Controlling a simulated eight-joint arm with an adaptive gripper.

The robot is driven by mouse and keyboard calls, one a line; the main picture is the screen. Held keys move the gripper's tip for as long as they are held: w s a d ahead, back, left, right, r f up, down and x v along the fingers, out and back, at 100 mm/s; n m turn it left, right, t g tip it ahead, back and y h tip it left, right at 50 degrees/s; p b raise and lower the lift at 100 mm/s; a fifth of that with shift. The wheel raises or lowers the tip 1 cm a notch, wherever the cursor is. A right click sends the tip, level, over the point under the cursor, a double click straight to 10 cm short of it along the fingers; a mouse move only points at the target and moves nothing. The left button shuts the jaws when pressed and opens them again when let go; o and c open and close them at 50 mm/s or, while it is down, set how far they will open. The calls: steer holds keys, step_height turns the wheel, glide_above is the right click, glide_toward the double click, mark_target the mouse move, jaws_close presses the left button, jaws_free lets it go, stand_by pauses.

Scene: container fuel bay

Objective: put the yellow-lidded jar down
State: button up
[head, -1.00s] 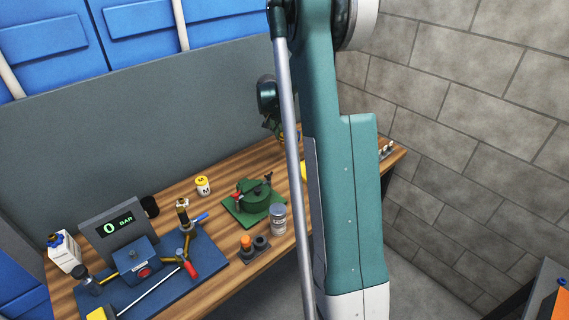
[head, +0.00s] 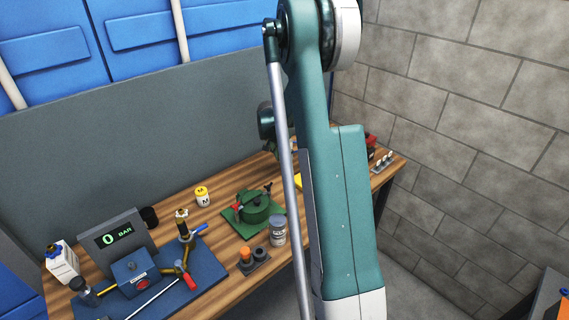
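A white jar with a yellow lid and an M on its label (head: 202,197) stands upright on the wooden bench, left of the green fixture. The end of my arm is mostly hidden behind my own arm links. Only a dark green part of my wrist (head: 267,120) shows, over the back of the bench and well right of this jar. My fingers cannot be made out, nor whether they hold anything. A yellow patch (head: 298,182) shows beside my arm; I cannot tell what it is.
A green round fixture (head: 254,209), a grey-lidded can (head: 279,231) and a dark holder with an orange-topped piece (head: 246,258) stand on the bench. A gauge reading 0 BAR (head: 115,238) and blue rig (head: 136,272) fill the left. Bare wood shows around the jar.

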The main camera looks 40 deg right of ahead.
mark_target(284, 162)
steer(key=shift+f, duration=0.2)
steer(key=shift+f, duration=1.9)
steer(key=shift+f, duration=0.15)
steer(key=o, duration=1)
steer(key=shift+r, duration=0.2)
steer(key=shift+v, duration=5.95)
